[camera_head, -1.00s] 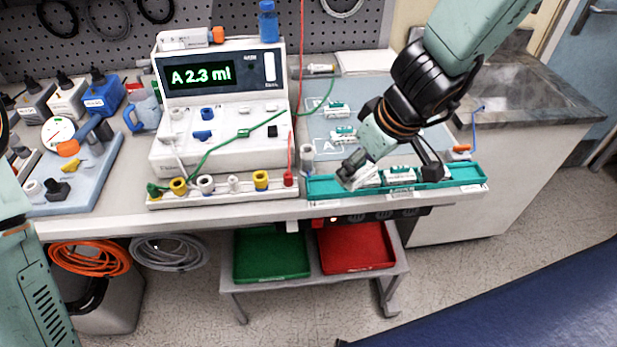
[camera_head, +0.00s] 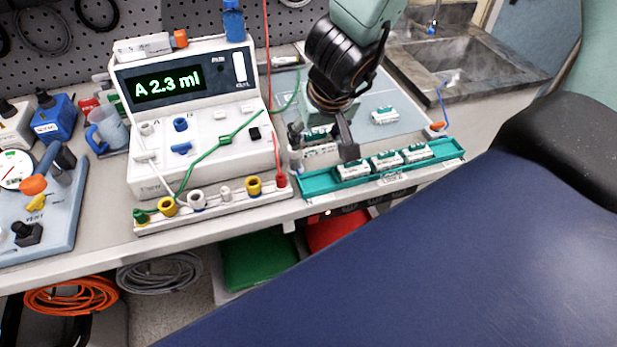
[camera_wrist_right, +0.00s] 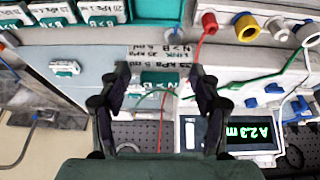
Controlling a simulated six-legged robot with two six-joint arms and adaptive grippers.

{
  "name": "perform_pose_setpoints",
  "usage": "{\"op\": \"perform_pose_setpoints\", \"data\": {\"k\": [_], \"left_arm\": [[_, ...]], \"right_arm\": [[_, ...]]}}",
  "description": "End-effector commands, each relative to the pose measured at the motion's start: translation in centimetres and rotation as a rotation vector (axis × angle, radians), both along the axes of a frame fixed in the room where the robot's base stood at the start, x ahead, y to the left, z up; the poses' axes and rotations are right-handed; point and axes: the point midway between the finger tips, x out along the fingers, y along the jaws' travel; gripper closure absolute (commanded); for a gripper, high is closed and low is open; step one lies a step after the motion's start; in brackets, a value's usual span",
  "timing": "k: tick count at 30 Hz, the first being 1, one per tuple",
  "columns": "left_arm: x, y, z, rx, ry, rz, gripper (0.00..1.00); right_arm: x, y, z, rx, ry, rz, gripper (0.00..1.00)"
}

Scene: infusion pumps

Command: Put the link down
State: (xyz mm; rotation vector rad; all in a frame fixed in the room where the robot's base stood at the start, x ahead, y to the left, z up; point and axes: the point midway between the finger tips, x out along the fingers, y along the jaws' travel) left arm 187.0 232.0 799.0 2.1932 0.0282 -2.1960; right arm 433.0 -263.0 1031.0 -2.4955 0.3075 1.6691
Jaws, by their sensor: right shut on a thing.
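A link, a small white block with a green top (camera_head: 317,133), is between the fingers of my right gripper (camera_head: 322,143). It also shows between the dark fingertips in the right wrist view (camera_wrist_right: 158,81). The gripper is shut on it, low over the pale mat (camera_head: 400,98), behind the left part of the green tray (camera_head: 318,184); I cannot tell whether the link touches the mat. The tray holds three similar links, the leftmost (camera_head: 353,170) just in front of the gripper. Another link (camera_head: 385,115) lies on the mat to the right. My left gripper is out of view.
The pump (camera_head: 203,110), reading "A 2.3 ml", stands left of the gripper, with a green tube and a red line close by. A row of coloured ports (camera_head: 225,194) runs along its front. A sink (camera_head: 465,65) is at the right.

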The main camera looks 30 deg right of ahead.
Motion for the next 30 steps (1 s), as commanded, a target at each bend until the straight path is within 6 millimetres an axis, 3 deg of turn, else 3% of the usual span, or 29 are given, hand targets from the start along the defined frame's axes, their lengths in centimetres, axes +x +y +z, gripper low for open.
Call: {"op": "perform_pose_setpoints", "data": {"k": [15, 23, 30], "left_arm": [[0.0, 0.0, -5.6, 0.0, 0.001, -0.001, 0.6], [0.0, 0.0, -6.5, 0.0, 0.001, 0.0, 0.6], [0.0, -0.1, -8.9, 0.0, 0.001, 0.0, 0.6]], "right_arm": [[0.2, 0.1, -5.8, 0.001, 0.0, 0.002, 0.68], [0.4, 0.2, -6.8, 0.001, 0.0, 0.003, 0.68], [0.4, 0.3, -9.2, 0.001, 0.0, 0.003, 0.68]]}}
